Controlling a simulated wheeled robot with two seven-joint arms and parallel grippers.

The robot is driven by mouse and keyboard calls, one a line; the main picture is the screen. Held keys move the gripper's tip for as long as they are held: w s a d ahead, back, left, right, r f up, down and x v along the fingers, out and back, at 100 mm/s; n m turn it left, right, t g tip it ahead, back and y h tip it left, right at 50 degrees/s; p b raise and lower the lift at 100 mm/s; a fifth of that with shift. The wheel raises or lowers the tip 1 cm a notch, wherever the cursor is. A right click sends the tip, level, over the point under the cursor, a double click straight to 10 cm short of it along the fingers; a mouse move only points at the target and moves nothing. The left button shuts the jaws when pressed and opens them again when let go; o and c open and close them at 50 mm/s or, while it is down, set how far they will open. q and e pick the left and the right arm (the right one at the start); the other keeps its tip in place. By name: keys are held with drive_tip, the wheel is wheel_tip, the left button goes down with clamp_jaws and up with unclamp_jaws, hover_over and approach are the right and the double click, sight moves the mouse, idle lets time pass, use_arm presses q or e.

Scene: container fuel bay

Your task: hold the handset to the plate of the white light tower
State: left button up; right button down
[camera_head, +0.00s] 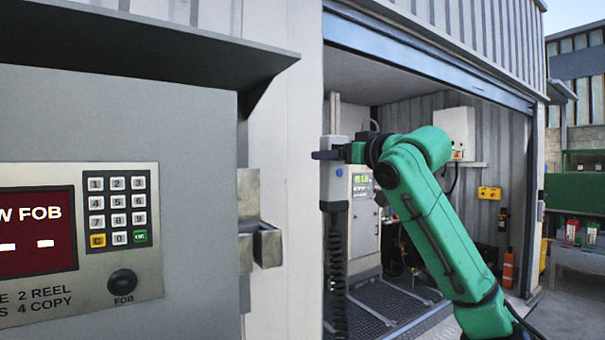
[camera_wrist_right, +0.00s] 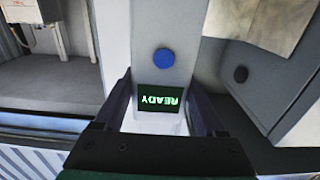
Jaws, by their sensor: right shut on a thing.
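My right gripper (camera_head: 329,155) is shut on the handset (camera_head: 334,180), a pale grey upright device with a blue button and a dark coiled cord hanging below it. In the right wrist view the handset (camera_wrist_right: 164,75) stands between the two fingers of the gripper (camera_wrist_right: 162,84). Its small display reads READY in green, upside down in that view. In the head view the handset is in front of the open container bay, clear of the grey cabinet on the left. I cannot make out a white light tower or its plate in either view. My left gripper is not in view.
A grey cabinet (camera_head: 200,125) with a keypad, red display and round FOB reader (camera_head: 122,282) fills the left. An empty metal holder (camera_head: 266,243) juts from its side. Inside the bay stand a pale machine (camera_head: 366,222) and grated floor (camera_head: 385,303). A green bench is at far right.

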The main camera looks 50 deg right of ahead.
drive_tip(key=shift+s+d+r+p, duration=0.1)
drive_tip(key=shift+r+p, duration=1.6)
drive_tip(key=shift+p, duration=0.05)
drive_tip(key=shift+s+d+r+p, duration=0.1)
drive_tip(key=shift+r+p, duration=1.6)
drive_tip(key=shift+f, duration=0.1)
